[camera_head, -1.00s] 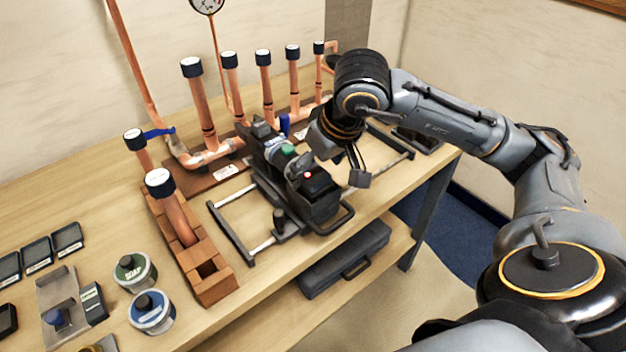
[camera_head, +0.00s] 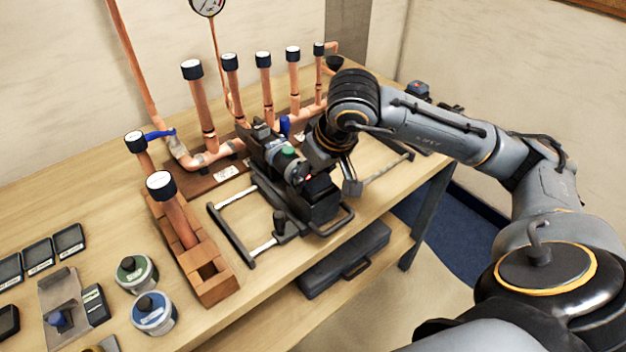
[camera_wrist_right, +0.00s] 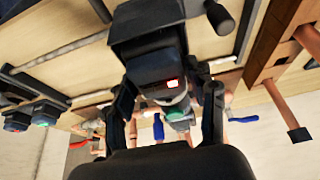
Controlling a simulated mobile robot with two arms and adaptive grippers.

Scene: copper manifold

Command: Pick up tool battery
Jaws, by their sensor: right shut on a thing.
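The tool battery (camera_head: 319,187) is a black block with a small red light, at the near end of the dark press tool (camera_head: 270,150). In the right wrist view the battery (camera_wrist_right: 158,66) sits between my two fingers, its red light facing me. My right gripper (camera_head: 324,178) is shut on it, one finger on each side. The battery still appears joined to the tool; the gripper hides part of this join. The tool lies in a dark cradle on the bench. My left gripper is not in view.
Upright copper pipes (camera_head: 265,78) with dark caps stand behind the tool. A brick channel (camera_head: 212,280) with a capped pipe is to its left. Tins (camera_head: 153,313) stand at the front left. A dark case (camera_head: 343,258) lies on the lower shelf. Other dark devices (camera_head: 418,90) sit back right.

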